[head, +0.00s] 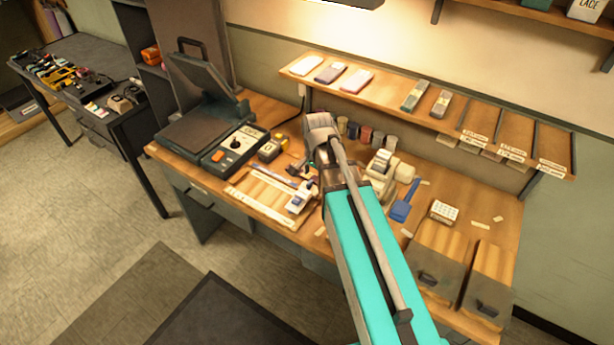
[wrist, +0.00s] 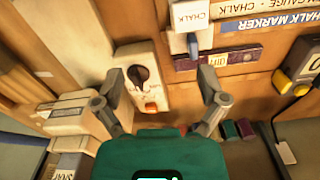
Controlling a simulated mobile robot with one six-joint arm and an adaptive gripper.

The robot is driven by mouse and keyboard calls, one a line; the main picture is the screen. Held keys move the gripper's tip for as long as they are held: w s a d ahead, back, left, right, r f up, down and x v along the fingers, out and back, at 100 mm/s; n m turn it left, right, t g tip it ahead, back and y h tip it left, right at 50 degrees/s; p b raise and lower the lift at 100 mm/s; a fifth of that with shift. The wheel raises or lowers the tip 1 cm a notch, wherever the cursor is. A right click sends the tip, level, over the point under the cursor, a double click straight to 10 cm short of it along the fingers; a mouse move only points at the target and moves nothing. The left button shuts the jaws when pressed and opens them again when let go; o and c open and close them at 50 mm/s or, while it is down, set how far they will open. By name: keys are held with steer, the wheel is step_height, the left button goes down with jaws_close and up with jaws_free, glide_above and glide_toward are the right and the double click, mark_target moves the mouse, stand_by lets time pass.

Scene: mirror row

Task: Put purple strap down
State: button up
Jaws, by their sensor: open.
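My gripper (wrist: 160,82) is open, with its fingers spread wide and nothing visibly held. In the head view my gripper (head: 309,182) is low over the workbench, partly hidden by my arm. A dark purple strip (wrist: 185,64) with a pale label lies right of centre in the wrist view, above the right finger and apart from it; it may be the purple strap. A thin dark strip (head: 277,179) lies on the wooden board in the head view; I cannot tell whether it is the same one. A white device (wrist: 150,75) with a dark knob and orange switch sits between the fingers.
The workbench (head: 222,202) carries a heat-press-like machine (head: 205,128) at left and a blue scoop-like tool (head: 403,205) at right. The back shelf (head: 390,100) holds several folded pieces and has empty slots at right. Chalk boxes (wrist: 250,27) stand at upper right in the wrist view.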

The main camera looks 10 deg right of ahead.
steer(key=w+m, duration=1.3)
steer(key=m, duration=0.3)
steer(key=shift+w+d+r+p, duration=0.25)
steer(key=shift+d+r+p, duration=0.05)
steer(key=shift+r+p, duration=0.15)
steer(key=shift+f, duration=0.1)
steer(key=b, duration=0.9)
glide_above(309, 175)
step_height(309, 175, down, 8)
steer(key=shift+a+f, duration=0.15)
steer(key=shift+f, duration=0.1)
steer(key=shift+f, duration=0.1)
steer(key=shift+s+f+b, duration=0.1)
steer(key=shift+f+b, duration=2.4)
jaws_close()
steer(key=shift+r, duration=0.2)
